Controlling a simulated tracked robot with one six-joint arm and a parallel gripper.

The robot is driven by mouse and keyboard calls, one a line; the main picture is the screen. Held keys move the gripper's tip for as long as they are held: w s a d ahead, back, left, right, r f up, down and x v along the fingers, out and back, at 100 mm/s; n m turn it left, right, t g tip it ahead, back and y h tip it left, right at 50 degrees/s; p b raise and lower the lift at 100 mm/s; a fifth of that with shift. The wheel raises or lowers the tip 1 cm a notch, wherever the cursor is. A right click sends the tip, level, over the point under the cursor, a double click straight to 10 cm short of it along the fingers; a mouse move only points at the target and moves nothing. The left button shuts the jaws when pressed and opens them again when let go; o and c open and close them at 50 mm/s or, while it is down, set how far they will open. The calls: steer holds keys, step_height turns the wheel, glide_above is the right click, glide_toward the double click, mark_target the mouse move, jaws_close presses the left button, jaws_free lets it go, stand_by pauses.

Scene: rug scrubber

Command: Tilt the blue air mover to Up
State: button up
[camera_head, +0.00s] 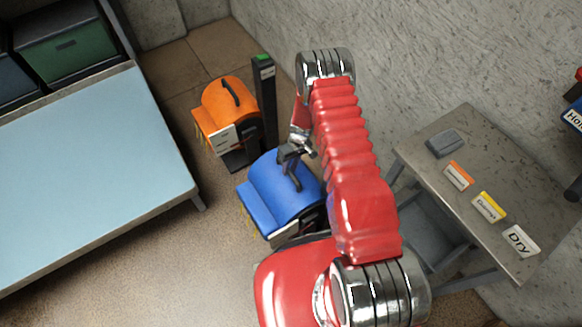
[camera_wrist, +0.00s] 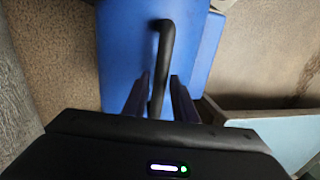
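The blue air mover (camera_head: 270,195) stands on the floor at the centre of the head view, and its blue top fills much of the wrist view (camera_wrist: 125,50). Its black carry handle (camera_wrist: 163,55) arches from the top. My gripper (camera_head: 291,154) is over the blue air mover at this handle. In the wrist view my gripper (camera_wrist: 160,88) has its two dark fingers apart, one on each side of the handle. A gap shows beside the handle, so the fingers do not look closed on it. The air mover's lower front is partly hidden by my arm.
An orange air mover (camera_head: 230,105) and a dark post (camera_head: 264,95) with a green top stand just behind. A light-blue table (camera_head: 90,170) is at left.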

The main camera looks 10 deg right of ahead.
jaws_close()
steer(key=shift+d, duration=0.1)
stand_by(0.5)
